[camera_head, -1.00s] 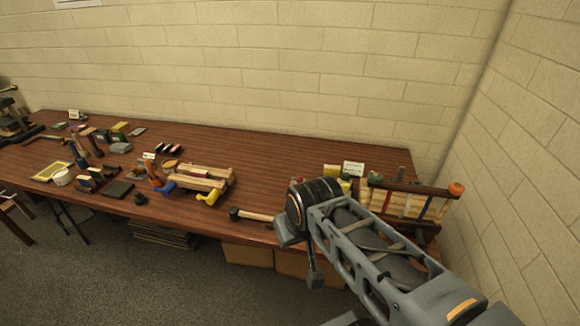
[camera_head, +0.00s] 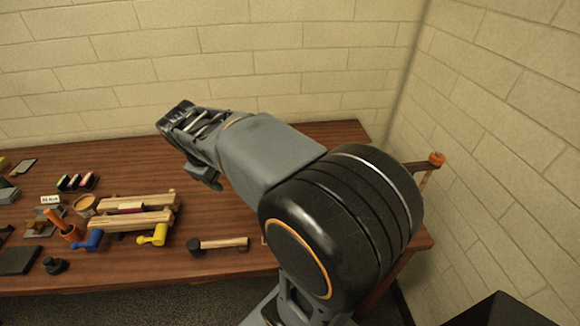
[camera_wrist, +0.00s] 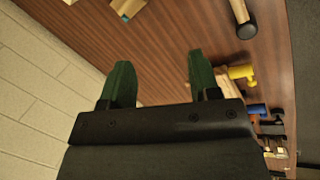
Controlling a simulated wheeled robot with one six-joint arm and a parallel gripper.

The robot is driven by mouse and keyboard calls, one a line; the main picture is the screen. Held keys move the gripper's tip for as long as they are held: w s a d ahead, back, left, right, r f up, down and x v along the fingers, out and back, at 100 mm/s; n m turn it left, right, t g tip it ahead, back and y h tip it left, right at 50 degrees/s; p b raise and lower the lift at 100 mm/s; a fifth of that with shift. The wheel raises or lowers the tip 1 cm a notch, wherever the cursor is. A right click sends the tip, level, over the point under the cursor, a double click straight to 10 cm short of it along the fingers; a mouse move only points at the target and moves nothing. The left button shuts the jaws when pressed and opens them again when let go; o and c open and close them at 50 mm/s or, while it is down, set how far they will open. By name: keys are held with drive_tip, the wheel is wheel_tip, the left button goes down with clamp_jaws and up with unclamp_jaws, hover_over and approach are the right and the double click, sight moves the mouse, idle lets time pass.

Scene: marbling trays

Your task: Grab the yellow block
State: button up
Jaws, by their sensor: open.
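A yellow piece (camera_head: 4,162), which may be the yellow block, is cut off by the left edge of the head view, at the back of the table. A tan-yellow piece (camera_wrist: 127,7) shows at the top of the wrist view; I cannot tell whether it is a block. My gripper (camera_wrist: 159,62) is open, its two green fingers apart with bare brown tabletop between and beyond them. Nothing is between the fingers. In the head view my arm hides the right part of the table.
A wooden clamp (camera_head: 130,220) with blue and yellow handles lies on the table (camera_head: 240,270), beside a mallet (camera_head: 222,244). Its yellow handle (camera_wrist: 240,72) shows right of the fingers. Small tools and pieces crowd the left. Brick walls stand behind and right.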

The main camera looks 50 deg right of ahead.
drive_tip(key=w+d+f+n+g+h+b, duration=0.2)
drive_tip(key=w+d+f+g, duration=0.1)
drive_tip(key=d, duration=0.4)
drive_tip(key=w+d+f+n+g+h+b, duration=0.2)
drive_tip(key=w+d+f+h, duration=0.1)
drive_tip(key=w+d+f, duration=0.3)
drive_tip(key=w+d+f+n+g+h+b, duration=0.2)
drive_tip(key=w+d+f+n+g, duration=0.1)
drive_tip(key=w+d+f, duration=0.2)
drive_tip(key=shift+d+f+g+h, duration=0.1)
drive_tip(key=shift+d+f, duration=0.3)
drive_tip(key=shift+d, duration=0.3)
drive_tip(key=shift+d+f+g+h, duration=0.1)
drive_tip(key=shift+d+f, duration=0.25)
drive_tip(key=shift+d, duration=0.4)
drive_tip(key=shift+d+f+g+h, duration=0.1)
drive_tip(key=shift+d+f, duration=0.3)
drive_tip(key=shift+d, duration=0.3)
drive_tip(key=x, duration=0.7)
drive_tip(key=shift+s+d+f, duration=0.15)
drive_tip(key=shift+d, duration=0.1)
drive_tip(key=shift+p+x, duration=0.7)
drive_tip(key=shift+x, duration=2.35)
drive_tip(key=c, duration=1)
